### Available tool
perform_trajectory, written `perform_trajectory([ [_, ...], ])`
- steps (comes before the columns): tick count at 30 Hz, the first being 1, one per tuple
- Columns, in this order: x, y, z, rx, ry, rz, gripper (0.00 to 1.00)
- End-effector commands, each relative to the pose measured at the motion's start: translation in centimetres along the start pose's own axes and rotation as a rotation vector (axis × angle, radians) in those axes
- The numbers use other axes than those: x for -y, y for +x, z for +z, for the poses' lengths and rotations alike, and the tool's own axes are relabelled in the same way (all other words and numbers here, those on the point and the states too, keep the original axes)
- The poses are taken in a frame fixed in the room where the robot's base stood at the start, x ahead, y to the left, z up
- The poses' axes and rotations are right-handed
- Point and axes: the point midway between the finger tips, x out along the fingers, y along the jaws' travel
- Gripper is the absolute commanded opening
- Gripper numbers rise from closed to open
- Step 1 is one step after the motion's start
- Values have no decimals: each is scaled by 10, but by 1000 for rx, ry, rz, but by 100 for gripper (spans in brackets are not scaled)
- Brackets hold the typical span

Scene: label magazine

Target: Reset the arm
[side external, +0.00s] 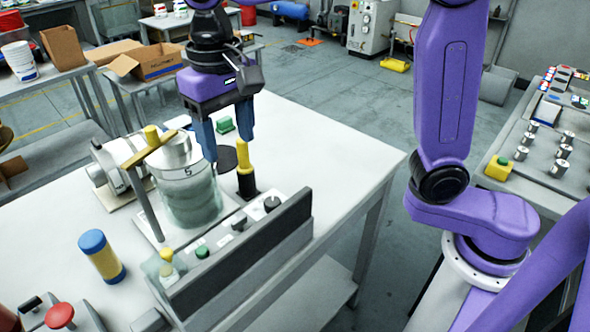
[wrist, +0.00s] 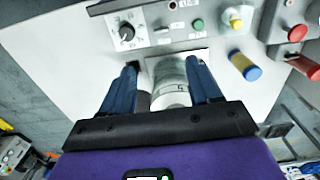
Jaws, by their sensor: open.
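My gripper (side external: 228,145) is open, with blue fingers pointing down over the white table (side external: 350,155). In the side view its fingertips are just behind the clear jar-like cylinder (side external: 190,200) with a metal lid, and near an upright yellow handle (side external: 244,155) on a black base. Nothing is seen held between the fingers. In the wrist view my gripper (wrist: 163,68) shows both fingers spread, with the cylinder (wrist: 170,82) showing between them in the picture. I cannot tell the exact gap between fingers and cylinder.
A control panel (side external: 225,240) with knobs and buttons stands at the table's front. A yellow cylinder with a blue top (side external: 102,257) stands at left. The table's right side is clear. An open cardboard box (side external: 150,62) sits behind.

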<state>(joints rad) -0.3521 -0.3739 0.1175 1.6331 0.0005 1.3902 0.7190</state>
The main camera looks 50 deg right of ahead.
Motion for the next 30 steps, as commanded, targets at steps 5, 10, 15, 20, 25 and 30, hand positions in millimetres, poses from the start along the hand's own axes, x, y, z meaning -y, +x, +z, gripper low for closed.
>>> perform_trajectory([
  [5,-19,10,14,-2,-111,-2,62],
  [10,-44,24,35,-5,-261,-5,62],
  [15,-71,39,60,-8,-409,-7,62],
  [20,-99,54,87,-11,-548,-9,62],
  [25,-130,69,118,-15,-696,-12,62],
  [30,-161,86,152,-19,-844,-14,62],
])
